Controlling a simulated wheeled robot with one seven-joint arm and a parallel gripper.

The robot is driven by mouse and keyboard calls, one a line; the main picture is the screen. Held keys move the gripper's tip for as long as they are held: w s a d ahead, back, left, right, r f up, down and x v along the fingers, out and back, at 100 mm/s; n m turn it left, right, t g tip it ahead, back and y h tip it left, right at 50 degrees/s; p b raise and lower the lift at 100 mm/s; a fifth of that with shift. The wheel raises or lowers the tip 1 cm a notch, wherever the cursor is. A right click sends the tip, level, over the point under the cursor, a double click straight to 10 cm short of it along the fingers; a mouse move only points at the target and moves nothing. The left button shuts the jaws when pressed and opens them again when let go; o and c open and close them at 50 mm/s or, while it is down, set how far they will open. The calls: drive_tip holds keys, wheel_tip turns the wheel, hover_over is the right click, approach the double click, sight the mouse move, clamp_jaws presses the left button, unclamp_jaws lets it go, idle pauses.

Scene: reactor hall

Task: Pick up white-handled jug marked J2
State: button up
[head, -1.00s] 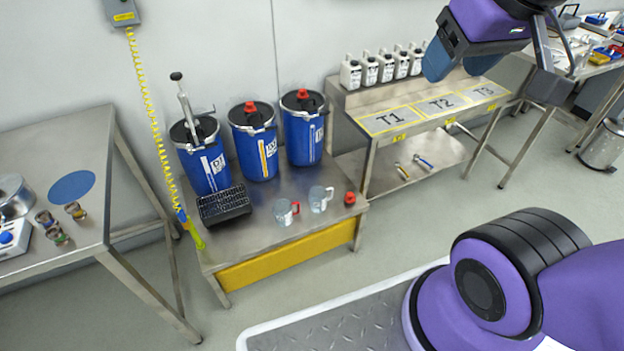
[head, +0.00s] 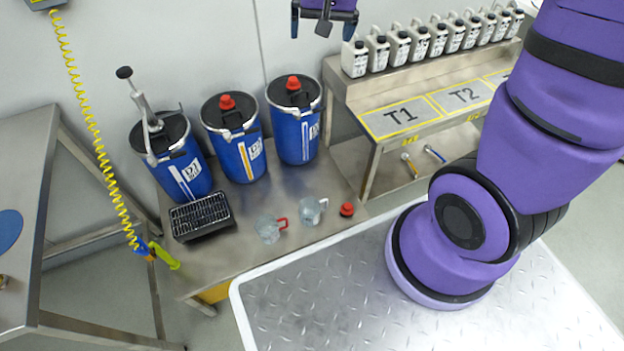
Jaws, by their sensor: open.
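The white-handled jug (head: 311,211) is clear and stands upright on the low steel bench (head: 250,262), near its front right part. Its pale handle points right; I cannot read any J2 mark on it. A similar clear jug with a red handle (head: 270,229) stands just to its left. My gripper (head: 323,28) is at the top edge of the head view, high above the bench and well apart from the jugs. Its two fingers are spread, with nothing between them.
A red cap (head: 347,210) lies right of the white-handled jug. Blue drums (head: 240,150) stand behind, with a black drain grate (head: 200,214) at left. A row of white bottles (head: 420,42) stands on the shelf above station T1 (head: 400,117). A yellow coiled hose (head: 95,140) hangs at left.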

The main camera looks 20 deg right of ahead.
drive_tip(key=w+a+f+m+g, duration=0.15)
drive_tip(key=w+f, duration=0.35)
drive_tip(key=f, duration=0.8)
drive_tip(key=m+g, duration=0.2)
drive_tip(key=m, duration=0.3)
hover_over(310, 204)
drive_tip(key=s+a, duration=0.1)
drive_tip(key=s, duration=0.2)
wheel_tip(310, 204, down, 51)
drive_tip(key=shift+a+r+n, duration=0.15)
drive_tip(key=shift+r+n, duration=0.05)
drive_tip(key=shift+n, duration=0.05)
drive_tip(key=c, duration=1)
